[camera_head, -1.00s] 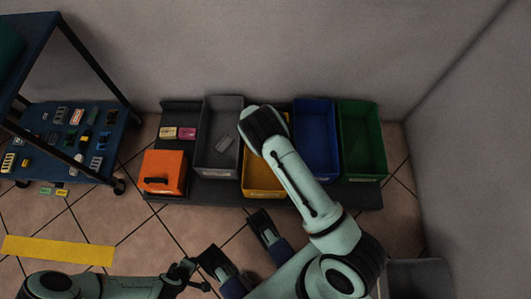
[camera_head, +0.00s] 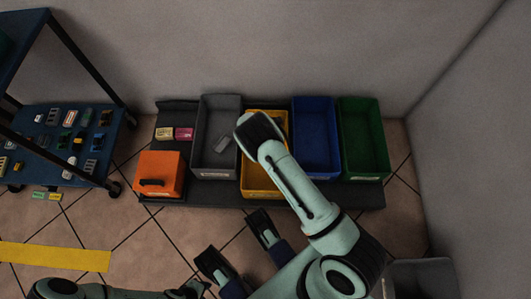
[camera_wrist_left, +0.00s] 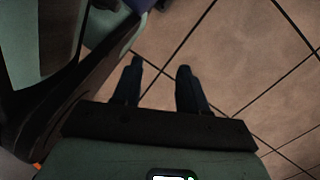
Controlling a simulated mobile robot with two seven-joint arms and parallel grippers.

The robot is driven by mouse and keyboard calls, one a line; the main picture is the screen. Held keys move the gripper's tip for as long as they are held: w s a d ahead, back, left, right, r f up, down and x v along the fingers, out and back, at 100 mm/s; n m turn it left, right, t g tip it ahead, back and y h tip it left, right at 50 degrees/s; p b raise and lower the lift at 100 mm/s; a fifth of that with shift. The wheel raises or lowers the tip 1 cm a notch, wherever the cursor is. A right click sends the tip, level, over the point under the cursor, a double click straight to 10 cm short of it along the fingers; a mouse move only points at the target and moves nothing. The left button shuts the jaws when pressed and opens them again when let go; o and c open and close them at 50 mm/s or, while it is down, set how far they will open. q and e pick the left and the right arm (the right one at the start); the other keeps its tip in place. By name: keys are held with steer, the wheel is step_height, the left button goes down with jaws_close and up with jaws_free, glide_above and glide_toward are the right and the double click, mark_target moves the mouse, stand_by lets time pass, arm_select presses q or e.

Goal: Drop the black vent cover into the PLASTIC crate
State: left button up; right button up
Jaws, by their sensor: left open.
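My left gripper (camera_head: 236,240) is open, with two dark fingers apart and nothing visible between them. Its fingers (camera_wrist_left: 160,75) also show apart in the left wrist view, above bare tile floor. Grey (camera_head: 203,170), yellow (camera_head: 262,190), blue (camera_head: 316,172) and green (camera_head: 366,172) crates stand in a row. Their labels are too small to read, so I cannot tell which is PLASTIC. A small grey piece (camera_head: 222,145) lies in the grey crate. I cannot pick out the black vent cover. My right gripper is not visible.
A blue cart (camera_head: 45,178) at the left holds several small parts. An orange box (camera_head: 160,173) with a black handle stands left of the grey crate. One of my arm links covers part of the yellow crate. Tiled floor lies in front.

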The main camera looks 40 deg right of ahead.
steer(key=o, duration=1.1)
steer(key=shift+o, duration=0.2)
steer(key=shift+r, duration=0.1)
arm_select(q)
steer(key=w+d+r+t+p, duration=0.1)
steer(key=w+r+t+p, duration=0.2)
steer(key=w+r, duration=0.4)
steer(key=shift+w+d+m+t+p, duration=0.15)
steer(key=shift+w+m+t+p, duration=0.15)
steer(key=shift+w+p, duration=0.7)
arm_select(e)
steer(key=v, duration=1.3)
arm_select(q)
steer(key=shift+w, duration=0.1)
